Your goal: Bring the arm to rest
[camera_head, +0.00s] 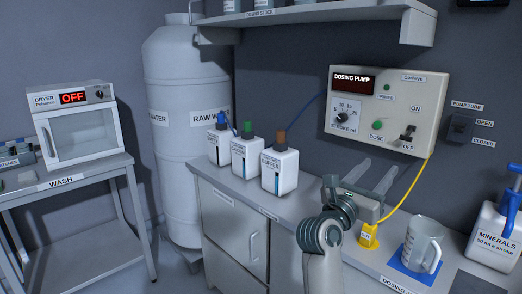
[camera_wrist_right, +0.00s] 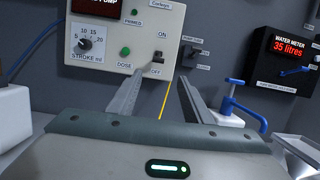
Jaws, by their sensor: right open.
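My right arm reaches up from the bottom of the head view. Its right gripper (camera_head: 377,168) is open and empty above the counter, in front of the wall below the dosing pump. In the right wrist view the two fingers of the gripper (camera_wrist_right: 160,78) stand apart with nothing between them. They point toward the lower part of the dosing pump panel (camera_wrist_right: 95,50), also in the head view (camera_head: 350,90). I cannot tell the exact gap between fingertips and panel. My left gripper is not in view.
The counter (camera_head: 300,205) holds several white bottles, a yellow fitting (camera_head: 368,236) on a yellow cable, a clear jug (camera_head: 420,243) on a blue mat and a minerals container (camera_head: 492,238). A shelf (camera_head: 330,12) hangs above. The dryer (camera_head: 80,130) stands on a table at left.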

